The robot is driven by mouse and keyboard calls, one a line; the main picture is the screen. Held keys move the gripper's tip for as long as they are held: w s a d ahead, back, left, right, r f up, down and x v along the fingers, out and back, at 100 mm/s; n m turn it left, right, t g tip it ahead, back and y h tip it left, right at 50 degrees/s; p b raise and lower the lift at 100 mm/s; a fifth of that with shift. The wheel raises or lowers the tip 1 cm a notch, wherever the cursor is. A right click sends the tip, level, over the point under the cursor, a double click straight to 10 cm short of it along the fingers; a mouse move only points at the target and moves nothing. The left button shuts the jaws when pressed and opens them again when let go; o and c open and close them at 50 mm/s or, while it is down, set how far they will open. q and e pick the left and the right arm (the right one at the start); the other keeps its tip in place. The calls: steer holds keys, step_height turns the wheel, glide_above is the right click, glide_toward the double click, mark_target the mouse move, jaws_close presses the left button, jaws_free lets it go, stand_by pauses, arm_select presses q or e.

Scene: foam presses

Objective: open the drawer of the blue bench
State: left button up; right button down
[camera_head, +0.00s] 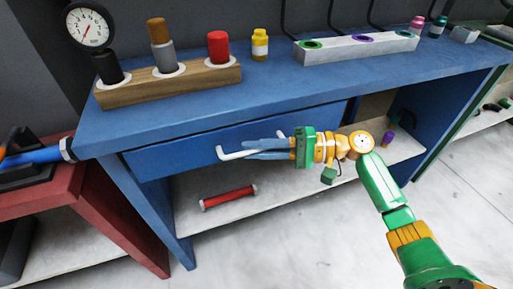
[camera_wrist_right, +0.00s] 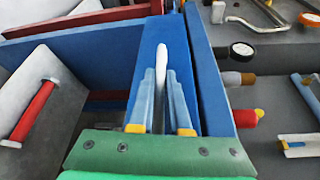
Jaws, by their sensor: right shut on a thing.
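The blue bench (camera_head: 275,85) stands across the head view. Its blue drawer front (camera_head: 190,157) lies under the top and carries a white bar handle (camera_head: 232,154). My right gripper (camera_head: 250,149) comes in from the right and is shut on the handle. In the right wrist view, the white handle (camera_wrist_right: 161,62) lies between the two fingers of my right gripper (camera_wrist_right: 162,85), in front of the blue drawer front (camera_wrist_right: 148,65). The drawer front looks close to the bench; I cannot tell whether a small gap is open. My left gripper is not in view.
A wooden block (camera_head: 170,85) with cylinders, a gauge (camera_head: 90,27), a yellow bottle (camera_head: 260,45) and a grey holder (camera_head: 355,48) stand on top. A red cylinder (camera_head: 228,197) lies on the lower shelf. A red bench (camera_head: 95,215) adjoins at left. Floor in front is clear.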

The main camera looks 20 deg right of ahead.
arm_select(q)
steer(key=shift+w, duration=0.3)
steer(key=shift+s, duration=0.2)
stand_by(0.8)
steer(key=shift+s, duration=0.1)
arm_select(e)
steer(key=shift+s, duration=0.1)
